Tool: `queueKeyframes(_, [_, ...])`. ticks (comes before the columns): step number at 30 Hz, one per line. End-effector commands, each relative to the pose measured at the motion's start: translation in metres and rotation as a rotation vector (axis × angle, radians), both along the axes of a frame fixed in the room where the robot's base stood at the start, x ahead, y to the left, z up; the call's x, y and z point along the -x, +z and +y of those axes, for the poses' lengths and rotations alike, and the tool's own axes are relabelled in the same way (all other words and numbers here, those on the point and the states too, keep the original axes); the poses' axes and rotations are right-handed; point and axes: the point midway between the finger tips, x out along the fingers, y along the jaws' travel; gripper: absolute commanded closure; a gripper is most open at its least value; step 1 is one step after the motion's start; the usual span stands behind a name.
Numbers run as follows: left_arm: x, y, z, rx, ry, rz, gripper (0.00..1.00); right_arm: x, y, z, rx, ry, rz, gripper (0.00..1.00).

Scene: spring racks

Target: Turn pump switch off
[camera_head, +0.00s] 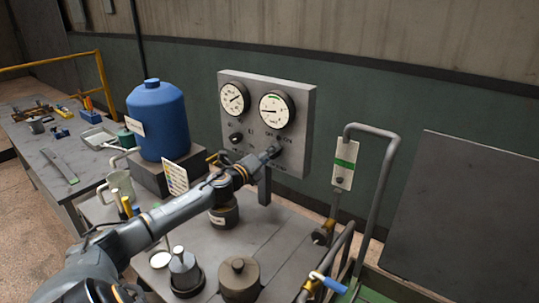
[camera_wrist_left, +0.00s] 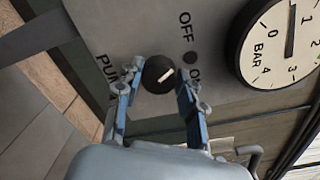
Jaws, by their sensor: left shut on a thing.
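The pump switch (camera_wrist_left: 157,75) is a round dark knob with a white mark on the grey control panel (camera_head: 307,125). In the left wrist view the mark slants to the upper right, between the printed OFF and ON labels. My left gripper (camera_head: 268,155) reaches the lower right of the panel in the head view and hides most of the switch there. In the left wrist view its two blue-padded fingers (camera_wrist_left: 157,88) stand on either side of the knob and are shut on it. My right gripper is not in view.
The panel carries two pressure gauges (camera_head: 277,109) and a dark knob (camera_head: 236,138) at left. A blue tank (camera_head: 158,120) stands left of it. Dark lidded pots (camera_head: 240,280) stand below my arm. A bent grey pipe (camera_head: 386,170) rises at right.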

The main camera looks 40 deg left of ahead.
Motion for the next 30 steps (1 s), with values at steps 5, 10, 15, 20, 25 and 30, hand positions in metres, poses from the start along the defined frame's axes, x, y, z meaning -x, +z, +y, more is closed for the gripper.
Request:
queueKeyframes(5, [0.0, 0.001, 0.0014, 0.017, 0.003, -0.004, 0.93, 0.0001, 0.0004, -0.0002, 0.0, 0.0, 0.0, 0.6])
queueKeyframes(10, [0.0, 0.001, 0.0013, 0.019, 0.003, -0.004, 0.93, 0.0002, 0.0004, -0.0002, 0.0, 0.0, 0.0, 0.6])
queueKeyframes(15, [0.0, 0.001, 0.0012, 0.018, 0.003, -0.004, 0.59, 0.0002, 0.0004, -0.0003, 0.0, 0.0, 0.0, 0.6])
queueKeyframes(20, [0.0, 0.0007, 0.0009, 0.017, 0.002, -0.003, 0.38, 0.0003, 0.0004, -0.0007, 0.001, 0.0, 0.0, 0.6])
queueKeyframes(25, [0.0001, 0.0004, 0.0006, 0.016, 0.001, -0.002, 0.38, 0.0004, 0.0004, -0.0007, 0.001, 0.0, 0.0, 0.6])
queueKeyframes(30, [0.0024, -0.0005, 0.0, 0.016, 0.001, -0.001, 0.38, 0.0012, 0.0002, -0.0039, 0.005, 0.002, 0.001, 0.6])
